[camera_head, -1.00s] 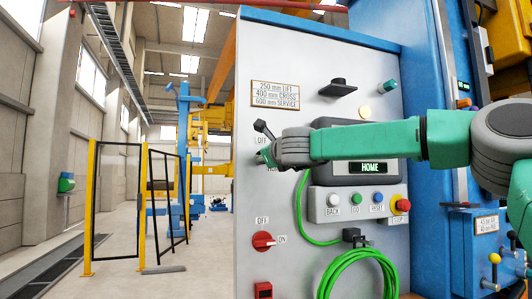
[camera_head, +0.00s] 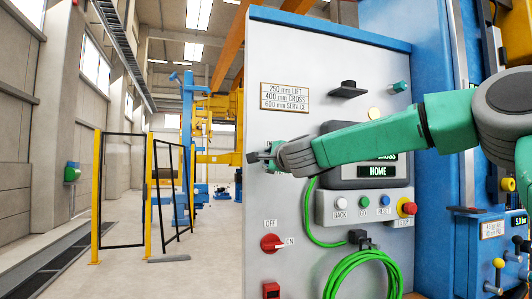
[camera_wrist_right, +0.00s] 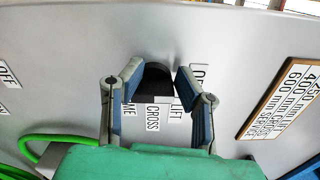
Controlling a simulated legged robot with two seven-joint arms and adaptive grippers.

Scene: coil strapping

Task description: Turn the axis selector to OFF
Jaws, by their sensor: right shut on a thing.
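The axis selector is a black knob (camera_wrist_right: 154,82) on the grey panel, with the labels LIFT and CROSS and partly hidden ones around it in the right wrist view. My right gripper (camera_wrist_right: 158,88) has its two fingers on either side of the knob and is shut on it. In the head view the right gripper (camera_head: 260,158) is at the left part of the panel, and the hand hides the knob. My left gripper is not in view.
A red OFF/ON switch (camera_head: 272,243) sits below on the panel, near a coiled green cable (camera_head: 365,272). A button box (camera_head: 365,207) with a red stop button (camera_head: 407,208) is under the display. Another black knob (camera_head: 348,89) is higher up.

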